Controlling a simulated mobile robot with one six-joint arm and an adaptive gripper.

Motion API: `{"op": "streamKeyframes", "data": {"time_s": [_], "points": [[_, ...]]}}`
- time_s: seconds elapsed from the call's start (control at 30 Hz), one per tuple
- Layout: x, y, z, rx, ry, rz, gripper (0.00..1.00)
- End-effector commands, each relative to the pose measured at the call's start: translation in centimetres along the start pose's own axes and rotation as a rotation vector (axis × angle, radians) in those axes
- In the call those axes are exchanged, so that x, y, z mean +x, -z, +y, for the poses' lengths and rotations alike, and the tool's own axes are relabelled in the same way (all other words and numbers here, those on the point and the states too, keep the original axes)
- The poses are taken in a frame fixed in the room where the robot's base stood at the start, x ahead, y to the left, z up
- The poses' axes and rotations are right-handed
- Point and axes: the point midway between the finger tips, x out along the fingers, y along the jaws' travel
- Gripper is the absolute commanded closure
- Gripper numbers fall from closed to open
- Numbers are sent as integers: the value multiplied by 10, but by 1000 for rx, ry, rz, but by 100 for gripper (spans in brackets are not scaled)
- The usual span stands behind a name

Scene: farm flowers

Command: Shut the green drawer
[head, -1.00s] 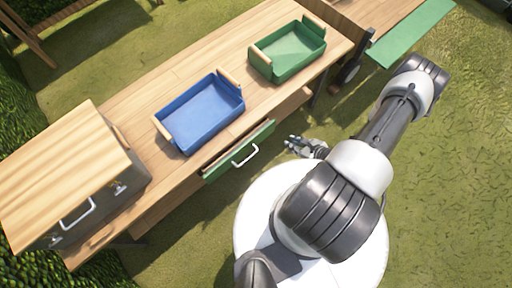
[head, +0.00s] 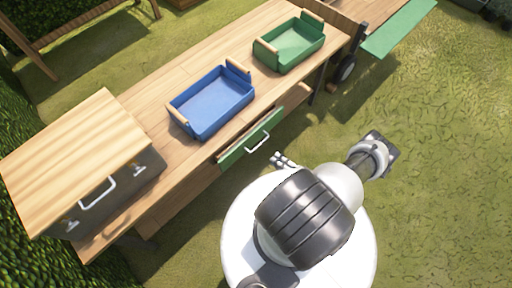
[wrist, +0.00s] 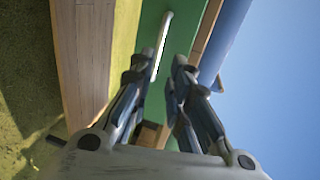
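The green drawer (head: 239,155) is under the front edge of the wooden table, and its front seems to stand out a little from that edge. Its white bar handle (head: 258,143) faces me. My gripper (head: 283,161) is just in front of the drawer, a little right of and below the handle, and looks apart from it. In the wrist view, the two fingers of my gripper (wrist: 157,78) are spread with nothing between them. The green drawer front (wrist: 150,22) and white handle (wrist: 162,46) appear just beyond the fingertips.
A blue tray (head: 211,124) and a green tray (head: 291,62) stand on the wooden table (head: 155,100). A large box with a wooden lid (head: 70,150) stands at its left end. A green board (head: 398,27) is at the upper right. Open grass lies to the right.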

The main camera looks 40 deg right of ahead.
Motion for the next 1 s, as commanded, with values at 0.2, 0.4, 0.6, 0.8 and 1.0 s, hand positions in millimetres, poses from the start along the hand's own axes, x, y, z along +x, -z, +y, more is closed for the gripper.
{"op": "streamKeyframes", "data": {"time_s": [0.2, 0.4, 0.6, 0.8, 1.0], "points": [[44, -3, 2, -1, -1, -8, 83], [83, -2, 2, -2, -1, -6, 83], [112, -1, 2, -1, -1, -4, 83], [126, 0, 1, 0, -1, 0, 83], [127, 0, 0, 1, -1, 1, 83]]}}
